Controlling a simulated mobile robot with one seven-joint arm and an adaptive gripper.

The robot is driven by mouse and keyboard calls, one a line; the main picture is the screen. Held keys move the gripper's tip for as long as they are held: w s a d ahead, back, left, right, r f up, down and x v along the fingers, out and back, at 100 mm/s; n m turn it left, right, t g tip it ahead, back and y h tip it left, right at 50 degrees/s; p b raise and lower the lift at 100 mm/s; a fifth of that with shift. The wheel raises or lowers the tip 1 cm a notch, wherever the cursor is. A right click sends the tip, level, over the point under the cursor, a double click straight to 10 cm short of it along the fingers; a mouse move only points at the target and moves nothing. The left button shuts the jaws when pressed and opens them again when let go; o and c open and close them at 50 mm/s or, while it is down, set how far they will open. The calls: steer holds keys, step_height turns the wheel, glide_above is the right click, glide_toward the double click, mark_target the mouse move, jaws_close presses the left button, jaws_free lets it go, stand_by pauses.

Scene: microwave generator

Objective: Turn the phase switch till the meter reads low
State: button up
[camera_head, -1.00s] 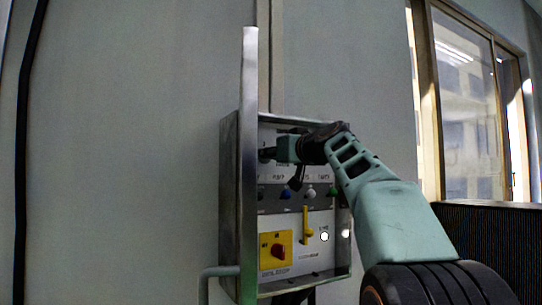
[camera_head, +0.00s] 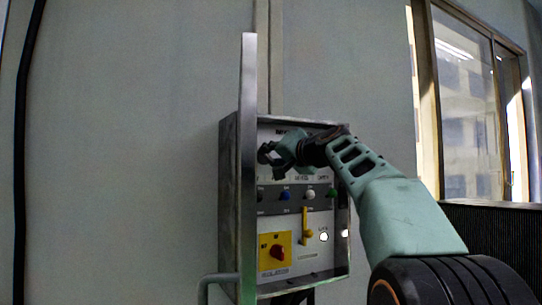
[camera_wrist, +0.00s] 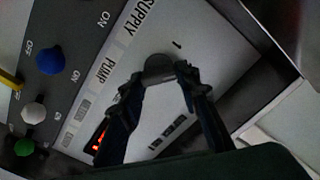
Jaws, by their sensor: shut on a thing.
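A round dark knob (camera_wrist: 158,66), which looks like the phase switch, sits on the light upper panel below the word SUPPLY in the wrist view. My gripper (camera_wrist: 161,74) has its two fingertips on either side of this knob and is shut on it. In the head view my gripper (camera_head: 266,156) is at the upper left of the control box (camera_head: 229,210), and the knob is hidden there. A small red-lit display (camera_wrist: 98,141) shows beside the left finger in the wrist view. No meter reading can be made out.
Blue (camera_head: 285,195), white (camera_head: 310,194) and green (camera_head: 331,192) knobs line the grey strip below my gripper. Lower are a yellow lever (camera_head: 306,226) and a red switch on a yellow plate (camera_head: 266,262). The open metal door (camera_head: 248,160) stands close on the left.

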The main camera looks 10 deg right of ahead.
steer(key=shift+m, duration=0.6)
steer(key=o, duration=1.2)
steer(key=shift+c, duration=0.2)
steer(key=shift+d, duration=0.1)
steer(key=v, duration=1.2)
